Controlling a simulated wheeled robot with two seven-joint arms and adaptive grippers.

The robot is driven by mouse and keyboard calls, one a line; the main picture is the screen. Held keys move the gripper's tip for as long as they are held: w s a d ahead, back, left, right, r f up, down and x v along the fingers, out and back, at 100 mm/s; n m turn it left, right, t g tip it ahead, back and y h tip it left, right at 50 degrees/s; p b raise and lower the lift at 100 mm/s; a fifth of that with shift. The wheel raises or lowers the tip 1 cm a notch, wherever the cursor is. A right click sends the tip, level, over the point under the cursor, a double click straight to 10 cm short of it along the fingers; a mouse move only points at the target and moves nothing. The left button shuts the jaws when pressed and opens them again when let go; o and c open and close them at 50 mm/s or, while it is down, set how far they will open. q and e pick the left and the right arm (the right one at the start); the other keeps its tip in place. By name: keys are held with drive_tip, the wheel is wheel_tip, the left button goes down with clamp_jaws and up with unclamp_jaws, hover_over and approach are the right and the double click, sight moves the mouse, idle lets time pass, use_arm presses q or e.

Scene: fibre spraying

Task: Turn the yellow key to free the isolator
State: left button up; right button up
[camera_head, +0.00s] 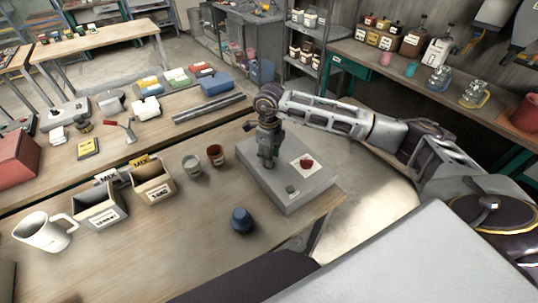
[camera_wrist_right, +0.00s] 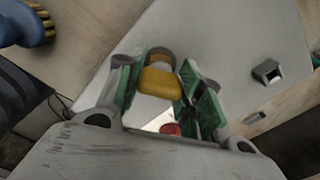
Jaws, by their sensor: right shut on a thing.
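The yellow key (camera_wrist_right: 160,82) sits between the green-edged fingers of my right gripper (camera_wrist_right: 160,90) in the right wrist view, with a dark grey rounded part just beyond it. My right gripper is shut on the key. In the head view, the right gripper (camera_head: 268,158) points down onto the grey box (camera_head: 318,184) and hides the key. The red isolator knob (camera_head: 306,162) sits on a white plate right of the gripper. It shows partly between the fingers in the wrist view (camera_wrist_right: 170,129). My left gripper is not in view.
A small square grey fitting (camera_head: 291,189) stands on the box. A blue round-topped object (camera_head: 241,220) stands in front of it. A brown cup (camera_head: 215,154), a grey cup (camera_head: 192,165) and labelled bins (camera_head: 153,186) stand left.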

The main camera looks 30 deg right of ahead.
drive_tip(key=shift+m, duration=2.5)
drive_tip(key=o, duration=1.1)
drive_tip(key=shift+r, duration=0.15)
drive_tip(key=shift+r, duration=5.85)
drive_tip(key=shift+s+f, duration=0.1)
